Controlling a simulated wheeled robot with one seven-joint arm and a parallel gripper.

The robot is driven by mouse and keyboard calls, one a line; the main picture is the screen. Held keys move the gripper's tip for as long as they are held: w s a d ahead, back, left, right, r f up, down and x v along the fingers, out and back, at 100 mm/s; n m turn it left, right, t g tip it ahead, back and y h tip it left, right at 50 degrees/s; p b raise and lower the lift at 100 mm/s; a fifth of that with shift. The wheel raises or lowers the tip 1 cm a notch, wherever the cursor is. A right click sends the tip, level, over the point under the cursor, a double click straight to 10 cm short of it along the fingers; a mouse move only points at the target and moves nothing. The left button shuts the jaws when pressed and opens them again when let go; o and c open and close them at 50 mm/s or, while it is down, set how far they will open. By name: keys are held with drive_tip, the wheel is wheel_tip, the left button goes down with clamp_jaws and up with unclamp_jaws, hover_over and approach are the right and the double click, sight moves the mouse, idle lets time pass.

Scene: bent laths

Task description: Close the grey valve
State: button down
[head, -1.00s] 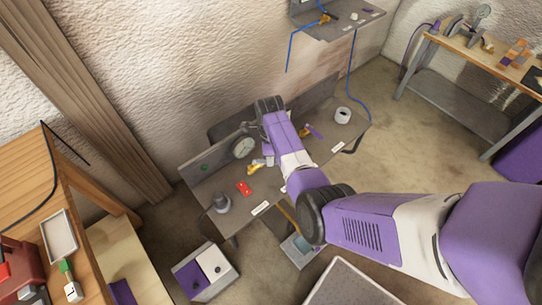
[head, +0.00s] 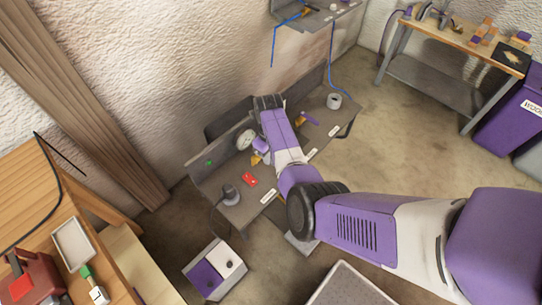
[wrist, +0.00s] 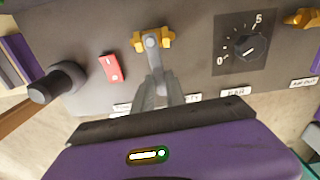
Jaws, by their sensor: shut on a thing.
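The grey valve (wrist: 152,44) has a yellow body and a grey lever on the sloping grey panel. In the wrist view the lever runs from the body toward me, roughly straight down the picture. My gripper (wrist: 156,84) is shut on the lever, its two grey fingers at either side of the lever's near end. In the head view my arm hides most of the valve; a bit of yellow (head: 257,158) shows beside my wrist.
A red switch (wrist: 112,68) and a black knob (wrist: 55,82) are left of the valve. A dial marked 0 to 5 (wrist: 247,45) and another yellow valve (wrist: 302,18) are to the right. A gauge (head: 244,139) stands on the panel behind.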

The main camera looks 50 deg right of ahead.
drive_tip(key=shift+a+m, duration=0.2)
drive_tip(key=shift+m, duration=0.2)
drive_tip(key=c, duration=1.4)
unclamp_jaws()
drive_tip(key=shift+o, duration=0.2)
wheel_tip(320, 180, up, 8)
drive_tip(key=shift+f, duration=0.1)
